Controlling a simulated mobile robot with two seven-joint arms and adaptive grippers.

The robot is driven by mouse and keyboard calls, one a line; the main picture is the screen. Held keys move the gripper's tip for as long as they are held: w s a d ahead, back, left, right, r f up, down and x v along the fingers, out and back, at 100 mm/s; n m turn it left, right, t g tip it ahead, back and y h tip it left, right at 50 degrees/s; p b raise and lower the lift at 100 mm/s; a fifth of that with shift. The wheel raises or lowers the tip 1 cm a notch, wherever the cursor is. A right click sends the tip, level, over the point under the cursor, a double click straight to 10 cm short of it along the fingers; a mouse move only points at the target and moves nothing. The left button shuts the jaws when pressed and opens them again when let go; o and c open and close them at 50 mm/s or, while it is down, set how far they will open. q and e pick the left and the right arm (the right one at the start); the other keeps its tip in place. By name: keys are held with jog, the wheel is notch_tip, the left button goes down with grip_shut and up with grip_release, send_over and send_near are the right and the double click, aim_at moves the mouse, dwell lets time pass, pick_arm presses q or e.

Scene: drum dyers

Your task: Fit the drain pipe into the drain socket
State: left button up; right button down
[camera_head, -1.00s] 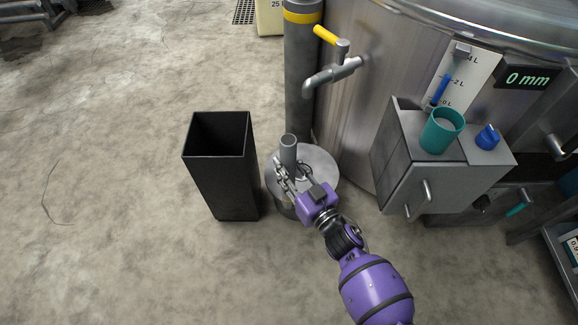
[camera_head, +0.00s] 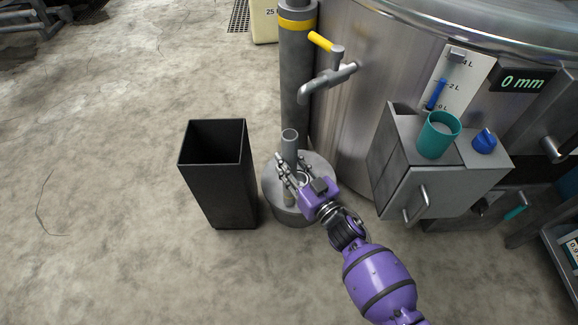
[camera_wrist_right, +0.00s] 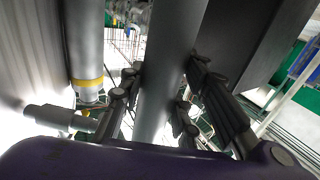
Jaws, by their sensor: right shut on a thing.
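My right gripper (camera_head: 288,178) is shut on the grey drain pipe, gripping it around its middle. The pipe (camera_head: 289,142) stands roughly upright, its open top above the fingers. In the right wrist view the pipe (camera_wrist_right: 168,75) runs between the dark fingers (camera_wrist_right: 160,105). Below is a round grey drum-like base (camera_head: 318,170) with a pale ring on top, partly hidden by my fingers; it looks like the drain socket. The pipe's lower end shows just left of the ring, over the base's top. I cannot tell whether it touches. My left gripper is not in view.
A tall black open bin (camera_head: 218,185) stands close to the left of the base. A grey post (camera_head: 296,85) and a tap with a yellow handle (camera_head: 325,85) are behind. The steel drum and a box with a teal cup (camera_head: 437,140) stand right. Floor at left is clear.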

jog(key=shift+w+d+b, duration=1.35)
jog(key=shift+w+d, duration=0.35)
jog(key=shift+w, duration=3.05)
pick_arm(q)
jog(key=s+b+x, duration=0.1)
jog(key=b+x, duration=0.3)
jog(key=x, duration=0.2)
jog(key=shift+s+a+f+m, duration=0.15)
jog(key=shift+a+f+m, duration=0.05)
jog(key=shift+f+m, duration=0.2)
pick_arm(e)
jog(key=shift+f, duration=3.1)
jog(key=c, duration=1.2)
grip_release()
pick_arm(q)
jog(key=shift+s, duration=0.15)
